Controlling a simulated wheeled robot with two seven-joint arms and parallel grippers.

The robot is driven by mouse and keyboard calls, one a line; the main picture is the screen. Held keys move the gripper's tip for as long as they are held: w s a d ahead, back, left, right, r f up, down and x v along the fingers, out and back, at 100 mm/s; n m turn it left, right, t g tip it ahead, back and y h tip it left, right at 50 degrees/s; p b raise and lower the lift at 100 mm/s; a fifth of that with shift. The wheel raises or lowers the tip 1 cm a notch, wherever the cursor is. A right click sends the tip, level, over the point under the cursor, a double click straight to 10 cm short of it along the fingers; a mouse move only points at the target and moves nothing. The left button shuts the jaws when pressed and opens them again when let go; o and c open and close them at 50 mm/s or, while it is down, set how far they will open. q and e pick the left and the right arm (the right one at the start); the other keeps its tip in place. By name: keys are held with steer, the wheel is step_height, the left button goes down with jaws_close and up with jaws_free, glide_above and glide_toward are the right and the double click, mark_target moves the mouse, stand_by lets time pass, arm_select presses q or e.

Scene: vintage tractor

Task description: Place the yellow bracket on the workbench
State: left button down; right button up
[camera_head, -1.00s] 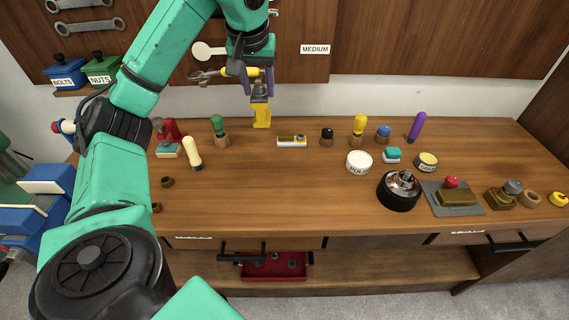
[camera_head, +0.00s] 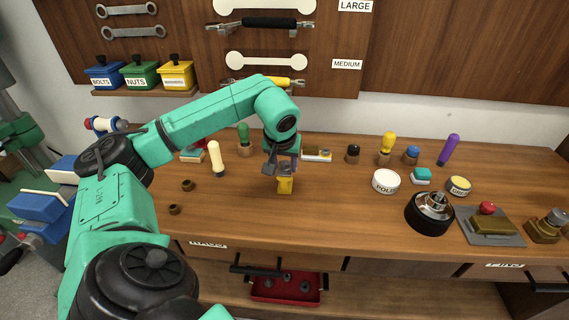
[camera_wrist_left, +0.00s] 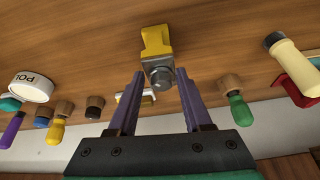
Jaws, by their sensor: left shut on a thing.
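The yellow bracket (camera_head: 286,186) is at my left gripper (camera_head: 280,168), over the middle-left part of the wooden workbench (camera_head: 330,215). In the left wrist view the bracket (camera_wrist_left: 155,42) has a grey metal bolt-like part facing the gripper. The purple fingers of the left gripper (camera_wrist_left: 158,85) lie on either side of that grey part, shut on the bracket. I cannot tell whether the bracket's bottom touches the bench top. My right gripper is not in view.
Behind the bracket stand a green-handled tool (camera_head: 243,138), a cream-handled tool (camera_head: 216,158) and a small block (camera_head: 317,155). A white polish tin (camera_head: 385,181) and a black round part (camera_head: 429,213) lie to the right. The bench around the bracket is clear.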

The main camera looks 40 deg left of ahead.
arm_select(q)
steer(key=shift+c, duration=1.6)
jaws_free()
steer(key=shift+r, duration=0.15)
steer(key=shift+s+d+r, duration=0.1)
steer(key=shift+r, duration=0.2)
steer(key=v, duration=1.1)
steer(key=shift+d+r, duration=0.1)
